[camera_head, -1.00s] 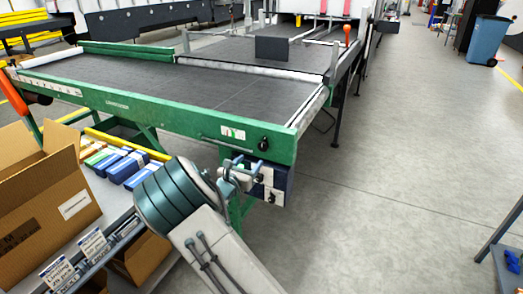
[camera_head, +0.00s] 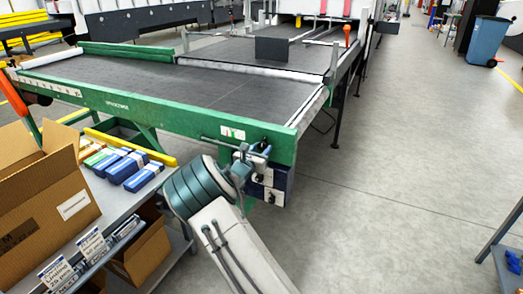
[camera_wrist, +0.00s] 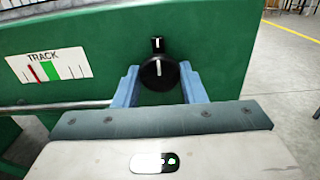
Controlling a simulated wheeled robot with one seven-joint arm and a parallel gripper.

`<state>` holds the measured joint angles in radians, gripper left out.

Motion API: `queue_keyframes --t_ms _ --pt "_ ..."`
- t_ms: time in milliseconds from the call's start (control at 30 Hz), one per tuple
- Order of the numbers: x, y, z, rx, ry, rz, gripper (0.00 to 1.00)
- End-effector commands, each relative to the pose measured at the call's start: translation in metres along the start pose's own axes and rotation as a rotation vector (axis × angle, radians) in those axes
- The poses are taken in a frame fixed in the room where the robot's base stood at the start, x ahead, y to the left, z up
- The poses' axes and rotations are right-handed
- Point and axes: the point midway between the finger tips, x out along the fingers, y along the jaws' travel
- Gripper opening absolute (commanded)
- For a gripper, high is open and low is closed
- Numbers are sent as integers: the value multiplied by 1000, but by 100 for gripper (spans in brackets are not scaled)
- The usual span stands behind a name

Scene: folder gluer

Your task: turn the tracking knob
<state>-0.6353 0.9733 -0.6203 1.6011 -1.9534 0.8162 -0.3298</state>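The black tracking knob (camera_wrist: 158,73) is on the green side rail (camera_wrist: 235,50) of the conveyor, its white mark pointing about straight up. The TRACK scale (camera_wrist: 45,63) is to its left, with a red pointer left of a green band. My gripper (camera_wrist: 159,75) faces the knob in the wrist view, one blue finger on each side of it. The fingers are apart; whether they touch the knob is hard to tell. In the head view my gripper (camera_head: 254,154) is at the rail's right end, partly covering the knob.
At the left a shelf table (camera_head: 130,193) holds an open cardboard box (camera_head: 35,185) and several small cartons (camera_head: 128,166).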

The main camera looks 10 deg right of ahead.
Motion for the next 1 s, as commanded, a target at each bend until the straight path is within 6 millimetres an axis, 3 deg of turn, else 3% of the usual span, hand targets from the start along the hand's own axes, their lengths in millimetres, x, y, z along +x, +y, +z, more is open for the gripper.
queue_keyframes --t_ms 433,1000 --pt "1 -2 -2 60 -1 -5 15" --pt "1 -2 -4 420 -2 -5 15"
